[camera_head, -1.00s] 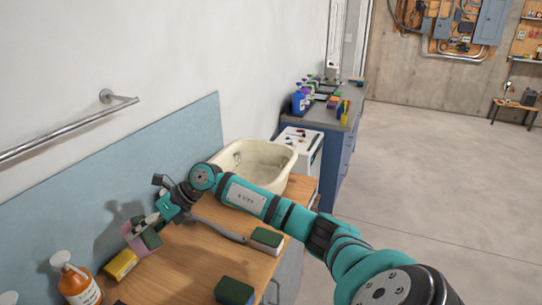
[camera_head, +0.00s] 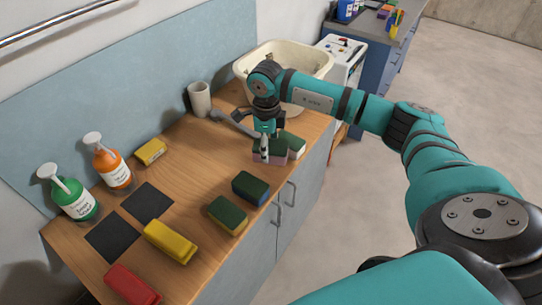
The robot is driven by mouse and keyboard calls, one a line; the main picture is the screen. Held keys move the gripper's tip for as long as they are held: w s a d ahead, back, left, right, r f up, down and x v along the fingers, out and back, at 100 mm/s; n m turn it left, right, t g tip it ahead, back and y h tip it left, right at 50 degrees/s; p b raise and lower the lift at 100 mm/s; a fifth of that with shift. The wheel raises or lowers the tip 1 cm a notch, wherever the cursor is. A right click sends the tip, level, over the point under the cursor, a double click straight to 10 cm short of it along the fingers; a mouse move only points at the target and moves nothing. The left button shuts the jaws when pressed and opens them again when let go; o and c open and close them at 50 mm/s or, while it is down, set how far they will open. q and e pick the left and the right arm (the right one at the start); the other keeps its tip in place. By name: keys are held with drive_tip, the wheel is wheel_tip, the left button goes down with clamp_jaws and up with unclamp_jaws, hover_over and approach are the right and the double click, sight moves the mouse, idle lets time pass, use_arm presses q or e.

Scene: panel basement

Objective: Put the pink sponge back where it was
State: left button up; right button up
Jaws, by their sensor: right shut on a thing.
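The pink sponge (camera_head: 270,158) has a dark green top and is at the counter's front edge in the head view. My right gripper (camera_head: 266,142) comes down on it from above and is shut on it. I cannot tell whether its underside touches the wooden counter (camera_head: 190,165). A white sponge with a green top (camera_head: 294,145) is close beside it on the right, partly hidden by the gripper and the pink sponge. My left gripper is not in view.
A blue sponge (camera_head: 250,188), a green-topped yellow sponge (camera_head: 228,215), a yellow one (camera_head: 170,241) and a red one (camera_head: 132,285) lie along the front. A grey-handled tool (camera_head: 232,124), a cup (camera_head: 199,99) and a basin (camera_head: 283,60) are behind. Bottles (camera_head: 112,166) stand left.

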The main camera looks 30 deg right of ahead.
drive_tip(key=shift+f, duration=0.9)
wheel_tip(320, 180, down, 4)
drive_tip(key=shift+r+p, duration=0.15)
drive_tip(key=shift+p, duration=0.65)
drive_tip(key=o, duration=1)
drive_tip(key=shift+r, duration=0.15)
wheel_tip(320, 180, up, 12)
drive_tip(key=b, duration=0.3)
drive_tip(key=shift+f, duration=0.2)
